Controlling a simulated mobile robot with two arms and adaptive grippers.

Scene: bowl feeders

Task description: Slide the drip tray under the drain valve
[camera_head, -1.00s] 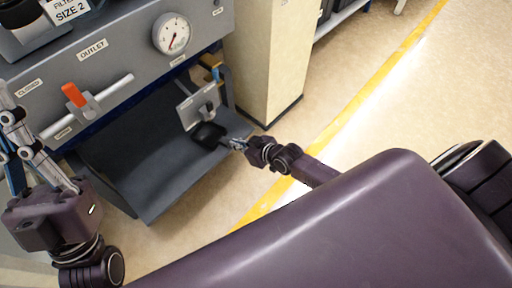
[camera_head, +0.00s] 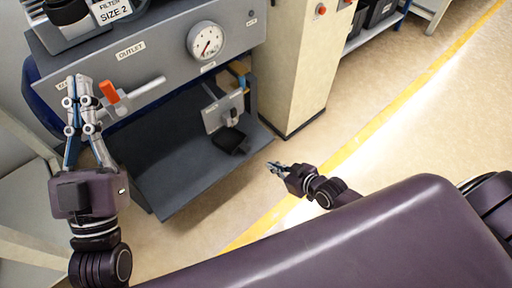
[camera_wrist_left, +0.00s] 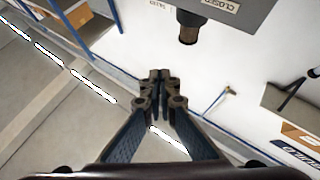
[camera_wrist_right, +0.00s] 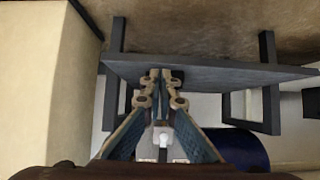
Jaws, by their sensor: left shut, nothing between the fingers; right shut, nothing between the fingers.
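The small black drip tray (camera_head: 231,141) lies on the grey lower shelf (camera_head: 185,180) of the machine, near its right side. My left gripper (camera_head: 78,88) is shut and empty, left of the orange-handled valve (camera_head: 109,92).
The machine's front panel (camera_head: 160,60) carries a gauge (camera_head: 205,41) and an OUTLET label. A cream cabinet (camera_head: 305,70) stands just right of the shelf. Open floor (camera_head: 390,130) with a yellow line lies further right. A pipe stub (camera_wrist_left: 188,27) shows in the left wrist view.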

